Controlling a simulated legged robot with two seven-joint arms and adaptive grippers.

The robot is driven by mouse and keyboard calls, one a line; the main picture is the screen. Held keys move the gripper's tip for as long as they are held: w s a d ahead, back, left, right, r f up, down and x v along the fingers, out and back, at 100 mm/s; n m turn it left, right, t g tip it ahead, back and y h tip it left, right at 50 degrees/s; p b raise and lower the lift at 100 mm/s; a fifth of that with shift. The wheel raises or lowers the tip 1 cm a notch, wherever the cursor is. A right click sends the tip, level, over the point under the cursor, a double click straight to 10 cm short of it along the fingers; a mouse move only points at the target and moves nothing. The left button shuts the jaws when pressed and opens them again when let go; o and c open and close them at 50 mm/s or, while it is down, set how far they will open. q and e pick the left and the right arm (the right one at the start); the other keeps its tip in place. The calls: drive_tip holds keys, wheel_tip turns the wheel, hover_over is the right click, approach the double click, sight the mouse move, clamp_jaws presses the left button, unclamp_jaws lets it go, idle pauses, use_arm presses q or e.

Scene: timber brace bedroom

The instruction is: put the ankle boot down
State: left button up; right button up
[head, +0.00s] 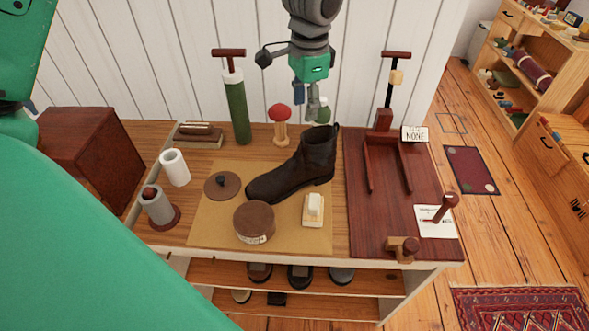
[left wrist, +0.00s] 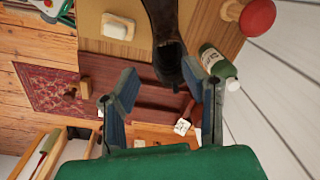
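The dark brown ankle boot (head: 300,170) stands upright on the tan mat (head: 210,232) on the bench, its toe toward the left. My left gripper (head: 309,103) is above the boot's shaft, pointing down. In the left wrist view, the boot (left wrist: 167,45) shows between the spread fingers of my left gripper (left wrist: 160,80). The right finger is close to the boot, and a gap shows on the other side. I cannot tell whether either finger touches it. My right gripper is not in view.
Behind stand a red-topped wooden stand (head: 280,125) and a green bottle (head: 323,112). A dark wooden board with a boot jack (head: 385,165) is at right.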

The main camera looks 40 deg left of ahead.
sight(301, 145)
use_arm(q)
drive_tip(key=f+n, duration=0.2)
drive_tip(key=n, duration=0.3)
drive_tip(key=a+f+n+p, duration=0.1)
drive_tip(key=f+n, duration=0.2)
drive_tip(key=n, duration=0.3)
drive_tip(key=f+n+p, duration=0.1)
drive_tip(key=f+n, duration=0.2)
drive_tip(key=n, duration=0.3)
drive_tip(key=shift+a+t+y, duration=0.15)
drive_tip(key=shift+t+y, duration=0.15)
drive_tip(key=shift+w+f+p, duration=0.25)
drive_tip(key=shift+f+p, duration=0.1)
drive_tip(key=shift+f, duration=1)
drive_tip(key=shift+w+f+p, duration=0.25)
drive_tip(key=shift+f+p, duration=0.1)
drive_tip(key=shift+f, duration=0.95)
drive_tip(key=shift+r, duration=0.1)
clamp_jaws()
